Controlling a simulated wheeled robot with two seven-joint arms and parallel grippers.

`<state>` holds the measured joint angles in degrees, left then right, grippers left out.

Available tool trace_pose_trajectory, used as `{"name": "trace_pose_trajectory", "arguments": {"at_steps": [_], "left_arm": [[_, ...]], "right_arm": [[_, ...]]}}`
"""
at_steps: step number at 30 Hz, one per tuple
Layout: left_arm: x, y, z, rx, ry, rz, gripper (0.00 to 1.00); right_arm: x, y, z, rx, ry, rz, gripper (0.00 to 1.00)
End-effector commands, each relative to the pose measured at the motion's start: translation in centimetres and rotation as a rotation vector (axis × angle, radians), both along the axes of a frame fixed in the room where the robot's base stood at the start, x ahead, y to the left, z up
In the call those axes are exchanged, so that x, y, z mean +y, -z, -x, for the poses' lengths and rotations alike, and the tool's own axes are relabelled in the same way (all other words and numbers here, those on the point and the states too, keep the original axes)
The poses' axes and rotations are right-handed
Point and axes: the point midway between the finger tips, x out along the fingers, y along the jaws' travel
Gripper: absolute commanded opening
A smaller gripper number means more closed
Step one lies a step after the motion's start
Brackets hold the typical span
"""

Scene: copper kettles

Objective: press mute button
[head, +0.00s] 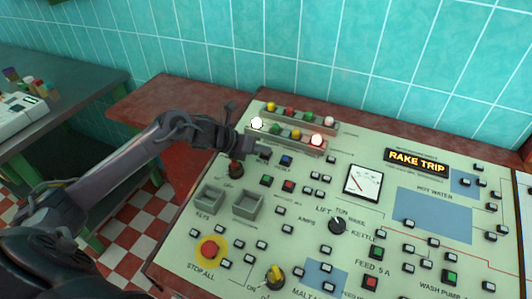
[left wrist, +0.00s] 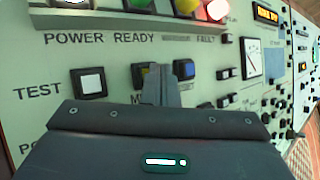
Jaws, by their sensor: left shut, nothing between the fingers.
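In the head view my left gripper (head: 250,147) is over the panel's upper left, below the lamp strip, and hides part of this row.
The pale control panel (head: 350,200) holds many buttons, switches and a gauge (head: 363,182). A lamp strip (head: 288,138) with lit white and red lamps runs just above the button row.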

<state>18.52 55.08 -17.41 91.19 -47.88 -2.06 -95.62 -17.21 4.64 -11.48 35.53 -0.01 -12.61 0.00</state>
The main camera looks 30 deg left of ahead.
Motion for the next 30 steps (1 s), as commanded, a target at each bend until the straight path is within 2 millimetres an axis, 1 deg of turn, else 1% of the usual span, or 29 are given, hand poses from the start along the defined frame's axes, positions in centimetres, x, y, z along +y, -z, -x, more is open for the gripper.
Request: {"name": "trace_pose_trajectory", "arguments": {"at_steps": [1, 8, 11, 19, 30], "left_arm": [[0.0, 0.7, 0.3, 0.015, 0.001, -0.005, 0.00], [0.1, 0.7, 0.3, 0.016, 0.000, -0.006, 0.00], [0.1, 0.4, 0.4, 0.015, 0.000, -0.005, 0.00], [0.3, -1.2, 0.5, 0.010, 0.000, -0.005, 0.00], [0.2, -1.6, 0.4, 0.004, 0.000, -0.002, 0.00]], "right_arm": [[0.0, 0.1, 0.0, 0.000, 0.000, 0.000, 0.36], [0.0, 0.0, 0.0, 0.000, 0.000, 0.000, 0.36], [0.0, -0.1, 0.0, 0.000, 0.000, 0.000, 0.36], [0.1, -0.8, 0.0, 0.000, 0.001, -0.001, 0.36], [0.2, -0.9, 0.0, -0.001, 0.002, -0.002, 0.36]]}}
